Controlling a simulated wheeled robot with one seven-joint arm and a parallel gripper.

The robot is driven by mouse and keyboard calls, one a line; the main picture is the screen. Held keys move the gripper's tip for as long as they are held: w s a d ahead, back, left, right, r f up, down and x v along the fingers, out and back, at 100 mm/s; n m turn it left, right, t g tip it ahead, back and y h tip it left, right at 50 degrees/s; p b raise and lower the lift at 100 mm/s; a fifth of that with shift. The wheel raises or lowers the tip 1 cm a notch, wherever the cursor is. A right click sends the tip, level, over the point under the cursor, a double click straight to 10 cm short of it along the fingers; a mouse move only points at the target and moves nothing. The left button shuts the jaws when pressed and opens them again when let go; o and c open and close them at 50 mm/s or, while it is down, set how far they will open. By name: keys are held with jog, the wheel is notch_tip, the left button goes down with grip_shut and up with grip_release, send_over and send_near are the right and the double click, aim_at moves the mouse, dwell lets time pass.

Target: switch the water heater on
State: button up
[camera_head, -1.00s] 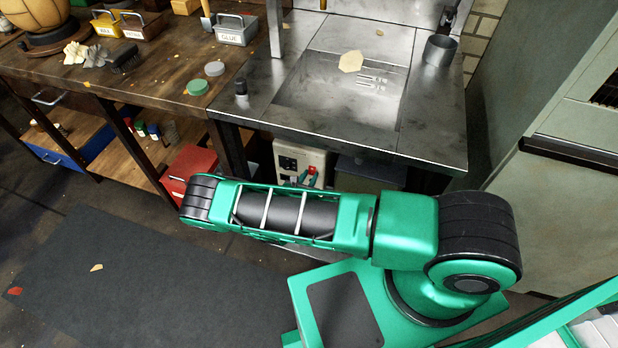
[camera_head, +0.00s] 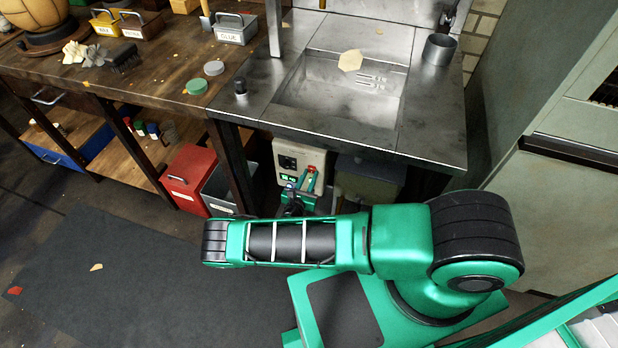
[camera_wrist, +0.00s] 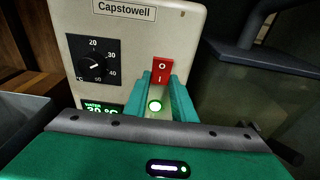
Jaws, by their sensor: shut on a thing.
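The water heater (camera_wrist: 135,40) is a cream box marked Capstowell; in the head view it stands under the metal sink bench (camera_head: 313,158). Its red rocker switch (camera_wrist: 163,67), marked O above and I below, is at the middle of the wrist view. My gripper (camera_wrist: 160,82) is shut on the switch, with a teal finger on each side of its lower part. Which way the rocker is tipped I cannot tell. A round lamp (camera_wrist: 155,106) below it glows white-green. A green-lit water temperature display (camera_wrist: 100,110) is partly hidden by my gripper.
A black temperature dial (camera_wrist: 94,62) is left of the switch. A grey bin (camera_head: 217,188) and a red box (camera_head: 190,178) stand left of the heater, and a dark container (camera_head: 368,180) stands right. The bench top (camera_head: 310,122) overhangs the heater.

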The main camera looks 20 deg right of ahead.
jog(key=shift+a, duration=0.1)
jog(key=o, duration=1.1)
jog(key=shift+c, duration=0.2)
jog(key=v, duration=1)
jog(key=shift+s+a, duration=0.25)
jog(key=shift+s, duration=0.05)
jog(key=shift+s+f, duration=0.1)
